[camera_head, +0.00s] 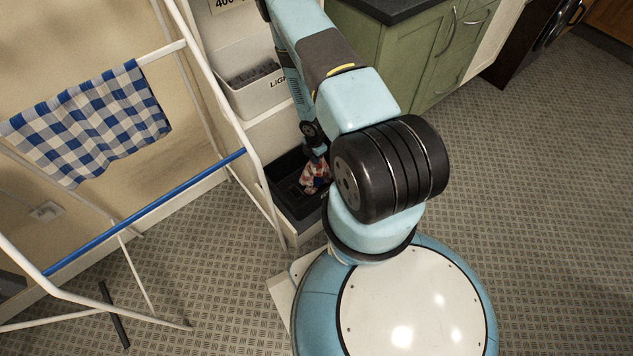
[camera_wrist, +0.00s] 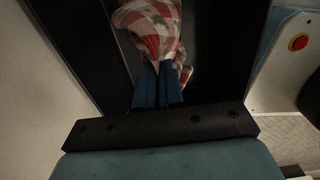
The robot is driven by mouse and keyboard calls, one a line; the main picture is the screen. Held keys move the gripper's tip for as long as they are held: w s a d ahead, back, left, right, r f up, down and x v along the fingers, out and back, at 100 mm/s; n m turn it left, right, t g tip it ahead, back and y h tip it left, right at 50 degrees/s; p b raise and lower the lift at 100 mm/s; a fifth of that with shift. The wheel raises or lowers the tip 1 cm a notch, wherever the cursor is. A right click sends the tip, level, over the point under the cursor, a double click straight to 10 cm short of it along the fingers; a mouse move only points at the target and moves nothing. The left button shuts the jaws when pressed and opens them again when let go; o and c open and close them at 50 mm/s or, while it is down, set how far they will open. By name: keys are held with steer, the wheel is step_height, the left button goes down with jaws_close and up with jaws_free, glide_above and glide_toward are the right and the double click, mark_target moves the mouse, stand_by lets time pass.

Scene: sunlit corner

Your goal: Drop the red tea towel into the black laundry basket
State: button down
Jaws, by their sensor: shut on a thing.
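The red and white checked tea towel (camera_head: 315,177) hangs bunched from my gripper over the black laundry basket (camera_head: 284,184) in the head view. The basket stands low, under a shelf unit beside the drying rack. My gripper (camera_head: 319,158) points down at the basket and is partly hidden behind my arm. In the wrist view my gripper (camera_wrist: 167,72) is shut on the tea towel (camera_wrist: 150,28), with dark basket walls (camera_wrist: 85,55) around it. I cannot tell whether the towel touches the basket's floor.
A white drying rack (camera_head: 219,92) stands at the left, with a blue and white checked towel (camera_head: 92,123) and a blue bar. A light grey bin (camera_head: 262,97) sits on the shelf above the basket. Green cabinets (camera_head: 405,55) stand behind my arm. The floor at right is clear.

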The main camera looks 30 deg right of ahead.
steer(key=shift+f, duration=0.55)
steer(key=c, duration=0.6)
jaws_free()
step_height(320, 180, up, 12)
steer(key=shift+s, duration=0.1)
stand_by(0.7)
